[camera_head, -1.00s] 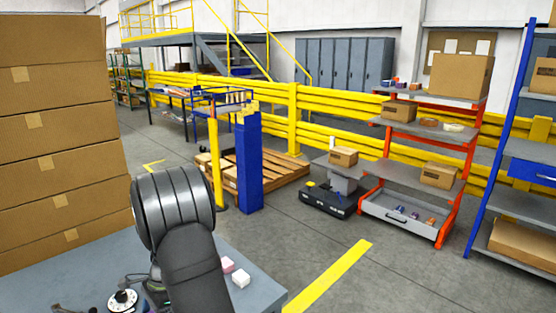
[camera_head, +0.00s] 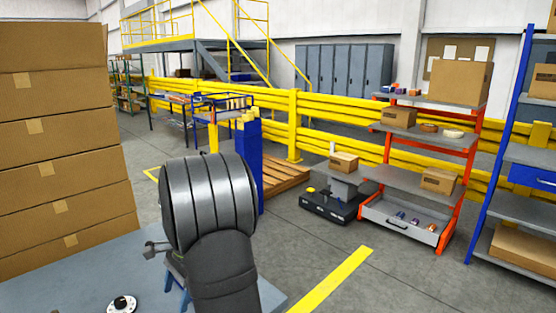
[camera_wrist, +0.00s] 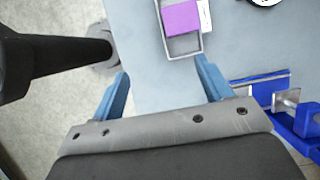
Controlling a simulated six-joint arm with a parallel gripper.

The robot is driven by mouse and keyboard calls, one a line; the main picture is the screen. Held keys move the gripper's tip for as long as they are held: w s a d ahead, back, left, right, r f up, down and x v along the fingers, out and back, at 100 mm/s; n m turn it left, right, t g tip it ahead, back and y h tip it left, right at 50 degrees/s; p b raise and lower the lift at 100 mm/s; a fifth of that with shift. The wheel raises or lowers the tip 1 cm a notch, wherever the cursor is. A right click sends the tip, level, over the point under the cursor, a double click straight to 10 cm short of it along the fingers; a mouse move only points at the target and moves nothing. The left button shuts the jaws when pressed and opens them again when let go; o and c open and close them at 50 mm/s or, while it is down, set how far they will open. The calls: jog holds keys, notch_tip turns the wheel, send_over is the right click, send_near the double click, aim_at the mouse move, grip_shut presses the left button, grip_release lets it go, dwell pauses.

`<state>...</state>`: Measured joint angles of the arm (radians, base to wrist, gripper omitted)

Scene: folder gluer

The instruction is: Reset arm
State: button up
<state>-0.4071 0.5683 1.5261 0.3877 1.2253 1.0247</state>
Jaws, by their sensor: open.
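In the wrist view, my gripper (camera_wrist: 161,66) shows two blue fingers spread wide, with nothing held between them. It is above the edge of the grey table (camera_wrist: 225,60), with floor on the left. A small grey tray (camera_wrist: 184,48) holding a purple block (camera_wrist: 181,18) lies just beyond the fingers. In the head view, my dark arm covers the table's middle and largely hides the gripper.
A blue vise (camera_wrist: 300,118) is close to the right finger. A white dial (camera_head: 122,305) lies on the table at the front. Stacked cartons (camera_head: 60,130) rise on the left. A mobile robot (camera_head: 330,207) and an orange shelf (camera_head: 440,235) stand beyond on the floor.

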jog(key=s+a+r, duration=0.1)
jog(key=s+a, duration=0.1)
jog(key=a, duration=1.1)
jog(key=s+a+r, duration=0.1)
jog(key=s+a, duration=0.2)
jog(key=a, duration=1)
jog(key=s+a+f, duration=0.3)
jog(key=s+a, duration=0.2)
jog(key=a, duration=0.2)
jog(key=shift+s+a, duration=0.2)
jog(key=shift+a, duration=0.1)
